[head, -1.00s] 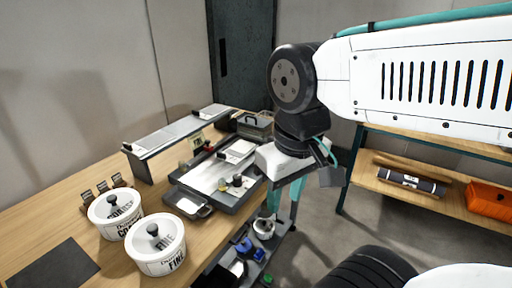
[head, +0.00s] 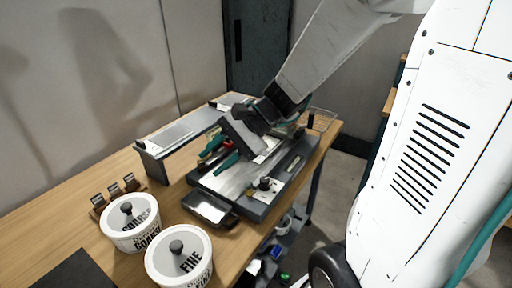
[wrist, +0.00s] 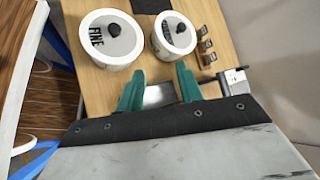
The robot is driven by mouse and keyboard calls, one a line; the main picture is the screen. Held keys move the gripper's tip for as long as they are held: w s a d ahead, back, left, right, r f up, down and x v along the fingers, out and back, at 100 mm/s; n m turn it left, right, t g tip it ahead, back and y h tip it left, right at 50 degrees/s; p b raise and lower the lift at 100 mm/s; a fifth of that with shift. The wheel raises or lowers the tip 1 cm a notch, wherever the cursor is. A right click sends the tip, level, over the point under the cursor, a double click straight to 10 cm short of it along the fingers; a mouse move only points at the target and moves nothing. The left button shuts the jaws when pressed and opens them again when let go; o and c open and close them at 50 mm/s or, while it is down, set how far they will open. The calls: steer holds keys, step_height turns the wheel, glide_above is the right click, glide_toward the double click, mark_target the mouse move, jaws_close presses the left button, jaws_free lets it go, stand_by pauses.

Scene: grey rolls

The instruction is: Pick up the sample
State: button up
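No object is clearly marked as the sample. Small dark pieces with pale labels stand in a wooden rack (head: 118,198) at the table's left, and the rack also shows at the upper right of the wrist view (wrist: 207,47). A shallow metal tray (head: 208,208) sits at the front of the grey bench device (head: 262,180). My gripper (head: 221,154) is above the device's left side, with its teal fingers spread and nothing seen between them. In the wrist view my gripper (wrist: 160,72) is open, with the tray (wrist: 159,95) visible beyond, between the fingers.
Two white lidded tubs, COARSE (head: 130,222) and FINE (head: 179,257), stand at the front left. A raised grey shelf (head: 180,135) runs behind the device. A wire basket (head: 318,120) is at the far right end. A dark mat (head: 70,270) lies front left.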

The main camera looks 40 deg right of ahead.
mark_target(256, 161)
steer(key=w+d+f+m+t+h, duration=0.1)
steer(key=w+d+f+m+t, duration=0.2)
steer(key=w+d+f+m, duration=0.1)
steer(key=w+d+f+m+t+h, duration=0.2)
steer(key=w+d+f+m, duration=0.3)
steer(key=d+m, duration=0.3)
steer(key=w+d+f+m+t+h, duration=0.2)
steer(key=w+d+f+m+t, duration=0.2)
steer(key=w+d+f+m, duration=0.1)
steer(key=shift+d+f+m+t, duration=0.15)
steer(key=shift+d+f+m, duration=0.2)
steer(key=shift+d, duration=0.2)
steer(key=shift+d+f+m+t, duration=0.1)
steer(key=shift+d+f+m, duration=0.15)
steer(key=shift+d, duration=0.25)
steer(key=shift+d+f+m+t, duration=0.15)
steer(key=shift+d+f+m, duration=0.1)
steer(key=shift+d+m, duration=0.25)
steer(key=shift+x, duration=0.85)
steer(key=x, duration=0.6)
steer(key=shift+w+d+r, duration=0.15)
steer(key=shift+w+r, duration=0.1)
steer(key=shift+r, duration=0.15)
jaws_close()
